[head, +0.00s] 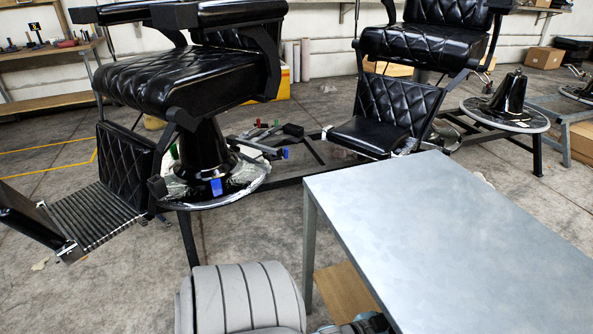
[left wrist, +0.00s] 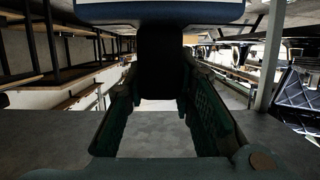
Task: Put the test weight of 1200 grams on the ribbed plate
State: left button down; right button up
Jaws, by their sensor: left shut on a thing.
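The ribbed plate (head: 97,217) is the dark, slatted footrest of the left barber chair, low at the left of the head view. Nothing lies on it. In the left wrist view my left gripper (left wrist: 158,88) has its green-lined fingers shut on the black, narrow part of a dark thing, which I take to be the test weight (left wrist: 162,50). Its wide blue-black body with a pale strip shows at the top edge. Its mark of grams cannot be read. Neither the weight nor my left gripper shows clearly in the head view. My right gripper is out of view.
The black left chair (head: 180,80) rises above the plate on a round base. A bare grey metal table (head: 450,240) fills the lower right. A grey, ribbed padded thing (head: 240,300) stands at the bottom. Another black chair (head: 420,45) stands behind. Open floor lies below the plate.

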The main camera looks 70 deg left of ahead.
aim_at(91, 214)
jog(key=u, duration=0.45)
jog(key=k, duration=0.55)
jog(key=u, duration=1.3)
jog(key=i, duration=0.45)
jog(key=u, duration=0.35)
